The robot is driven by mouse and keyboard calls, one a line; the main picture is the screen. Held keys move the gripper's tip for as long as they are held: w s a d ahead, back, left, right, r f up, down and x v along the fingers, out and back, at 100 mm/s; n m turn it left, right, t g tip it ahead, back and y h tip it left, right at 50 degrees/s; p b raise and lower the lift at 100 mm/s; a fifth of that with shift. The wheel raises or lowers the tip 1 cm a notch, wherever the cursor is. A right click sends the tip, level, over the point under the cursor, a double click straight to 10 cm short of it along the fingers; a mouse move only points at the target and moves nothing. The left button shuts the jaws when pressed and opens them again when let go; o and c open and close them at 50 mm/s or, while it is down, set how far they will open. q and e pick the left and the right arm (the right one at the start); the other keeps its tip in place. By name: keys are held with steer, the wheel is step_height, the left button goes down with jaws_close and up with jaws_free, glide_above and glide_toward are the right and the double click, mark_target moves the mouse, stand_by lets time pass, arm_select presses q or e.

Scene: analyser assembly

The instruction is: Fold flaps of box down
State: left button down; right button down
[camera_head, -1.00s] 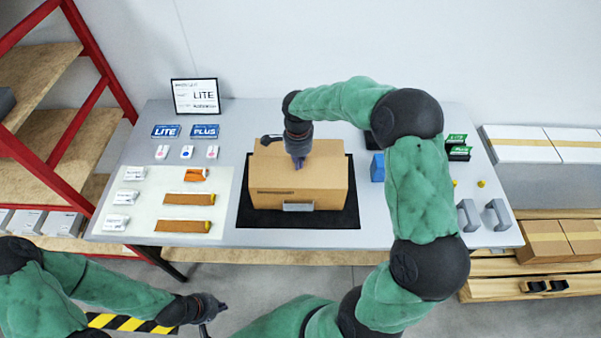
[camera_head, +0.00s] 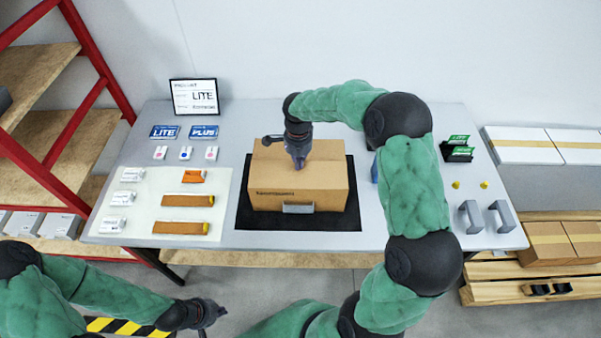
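A brown cardboard box (camera_head: 318,188) sits on a black mat (camera_head: 256,223) in the middle of the table. Its top looks flat and closed, with no flap standing up that I can see. My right gripper (camera_head: 299,162) points down over the top of the box, at or just above its surface; contact is unclear. Its fingers look close together with nothing between them. It hides part of the box top. My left gripper (camera_head: 213,316) is low at the left, in front of the table and away from the box. Its fingers are too small to judge.
A white sheet (camera_head: 170,184) with orange-brown pieces and small white packs lies left of the mat. Grey handles (camera_head: 472,217) and green cards (camera_head: 457,148) are at the right. A framed sign (camera_head: 194,97) stands at the back. My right arm spans the table's right middle.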

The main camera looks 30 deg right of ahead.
steer(key=shift+f+b, duration=0.4)
steer(key=shift+f, duration=0.2)
stand_by(0.6)
steer(key=shift+r, duration=0.15)
steer(key=shift+r+p, duration=2.25)
steer(key=shift+r, duration=1.45)
steer(key=shift+f, duration=0.1)
steer(key=shift+s, duration=0.1)
